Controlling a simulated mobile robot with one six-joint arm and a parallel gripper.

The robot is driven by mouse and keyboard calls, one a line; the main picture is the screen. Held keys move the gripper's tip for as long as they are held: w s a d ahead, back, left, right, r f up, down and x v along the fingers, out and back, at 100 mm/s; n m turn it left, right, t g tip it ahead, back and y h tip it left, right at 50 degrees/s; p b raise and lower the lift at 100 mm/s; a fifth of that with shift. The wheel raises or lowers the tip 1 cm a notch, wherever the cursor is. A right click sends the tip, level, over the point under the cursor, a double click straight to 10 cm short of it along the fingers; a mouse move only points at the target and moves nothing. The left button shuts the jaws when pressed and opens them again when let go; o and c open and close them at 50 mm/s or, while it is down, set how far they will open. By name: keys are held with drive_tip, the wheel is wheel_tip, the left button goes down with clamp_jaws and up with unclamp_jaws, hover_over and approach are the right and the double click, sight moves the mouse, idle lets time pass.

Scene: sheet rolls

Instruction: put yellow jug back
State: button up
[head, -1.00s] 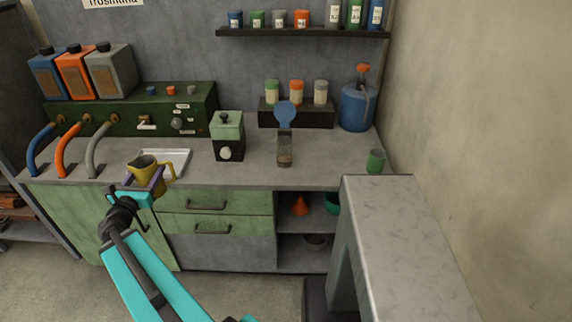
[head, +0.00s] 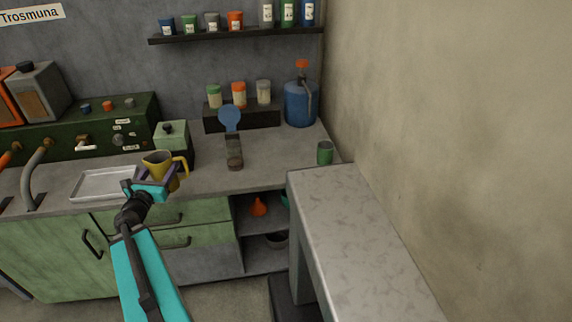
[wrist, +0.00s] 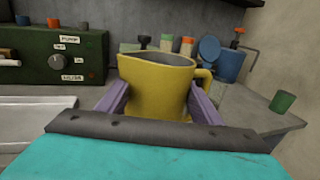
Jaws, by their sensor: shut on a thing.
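The yellow jug (head: 158,161) is upright in my gripper (head: 154,181), above the front part of the grey counter. In the wrist view the jug (wrist: 157,88) sits between the two purple fingers, which are shut on its sides. Its handle (wrist: 203,86) points right and its mouth is open at the top. I cannot tell from the wrist view how high its base is above the counter, as my gripper hides the lower part.
A silver tray (head: 104,184) lies left of the jug. A green box machine (head: 172,142) stands behind it. A pale side counter (head: 350,215) juts forward. Counter between is clear.

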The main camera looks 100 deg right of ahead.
drive_tip(key=s+a+f+m+g+y+p, duration=0.1)
drive_tip(key=s+m+g, duration=0.4)
drive_tip(key=s, duration=3.7)
drive_tip(key=f+g+y, duration=0.1)
drive_tip(key=y, duration=0.1)
drive_tip(key=shift+s+a+g+y, duration=0.2)
drive_tip(key=shift+a+g+y, duration=0.05)
drive_tip(key=shift+g+y, duration=0.15)
drive_tip(key=shift+w+d+f+b, duration=0.1)
drive_tip(key=shift+d+f+b, duration=0.1)
drive_tip(key=shift+b, duration=0.35)
